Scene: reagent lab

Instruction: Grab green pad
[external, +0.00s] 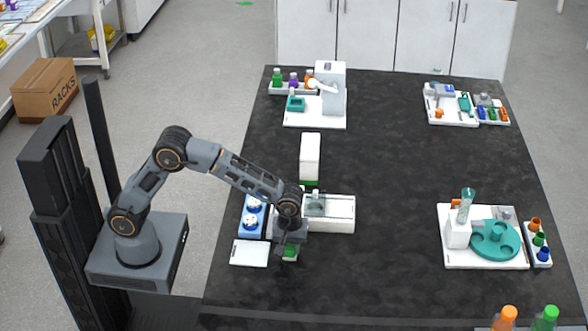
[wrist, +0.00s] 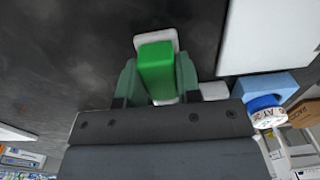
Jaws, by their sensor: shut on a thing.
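The green pad (wrist: 155,68) is a bright green block in the wrist view. My gripper (wrist: 156,82) is shut on it, with one grey-green finger on each side. A white piece (wrist: 143,40) shows around the pad's far end; I cannot tell whether it is joined to the pad. In the external view the green pad (external: 290,251) shows just below my gripper (external: 289,244), near the left side of the dark table. I cannot tell whether the pad touches the table.
A white plate (external: 249,252) and a blue rack (external: 252,216) with white-topped items lie left of my gripper. A white device (external: 334,213) stands to its right. A white box (external: 310,156) with green at its base is behind.

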